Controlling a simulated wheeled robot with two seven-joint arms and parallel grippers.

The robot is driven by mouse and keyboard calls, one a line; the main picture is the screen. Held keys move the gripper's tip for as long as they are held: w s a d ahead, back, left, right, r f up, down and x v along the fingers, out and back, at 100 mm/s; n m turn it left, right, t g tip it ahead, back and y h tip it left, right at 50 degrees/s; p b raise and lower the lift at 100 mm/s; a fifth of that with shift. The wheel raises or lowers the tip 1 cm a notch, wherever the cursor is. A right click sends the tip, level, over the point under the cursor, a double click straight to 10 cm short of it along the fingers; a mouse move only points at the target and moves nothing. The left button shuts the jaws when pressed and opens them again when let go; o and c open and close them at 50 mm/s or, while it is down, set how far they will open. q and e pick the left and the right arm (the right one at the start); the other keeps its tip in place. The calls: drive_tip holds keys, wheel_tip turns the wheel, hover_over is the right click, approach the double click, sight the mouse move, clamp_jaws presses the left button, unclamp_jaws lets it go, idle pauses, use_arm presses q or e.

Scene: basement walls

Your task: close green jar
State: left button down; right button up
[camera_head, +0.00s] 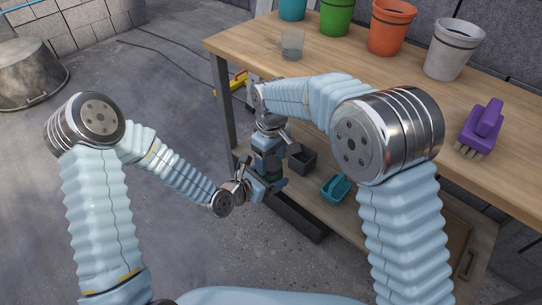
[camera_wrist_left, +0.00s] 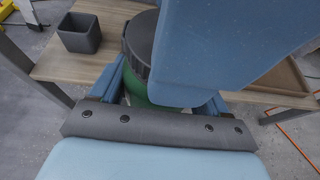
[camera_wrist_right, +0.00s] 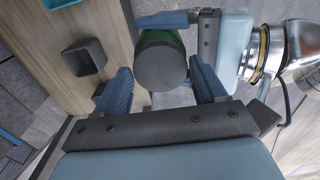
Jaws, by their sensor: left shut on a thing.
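The green jar (camera_wrist_right: 160,40) has a dark round lid (camera_wrist_right: 160,69) on its end. My left gripper is shut on the green body, as the left wrist view (camera_wrist_left: 160,88) shows. In the right wrist view, my right gripper (camera_wrist_right: 162,80) is open, with one finger on each side of the lid and gaps showing beside it. In the left wrist view, the lid (camera_wrist_left: 143,42) sits on top of the jar (camera_wrist_left: 135,92), partly covered by my right gripper. I cannot tell how tightly it is on. In the head view, the jar is mostly hidden between my grippers.
The wooden workbench (camera_head: 400,85) carries several coloured buckets, a clear glass (camera_head: 292,44) and a purple brush (camera_head: 482,128). The floor to the left is open, with a metal tub (camera_head: 30,72).

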drive_tip(key=c, duration=0.8)
drive_tip(key=o, duration=1.3)
wheel_tip(320, 180, up, 12)
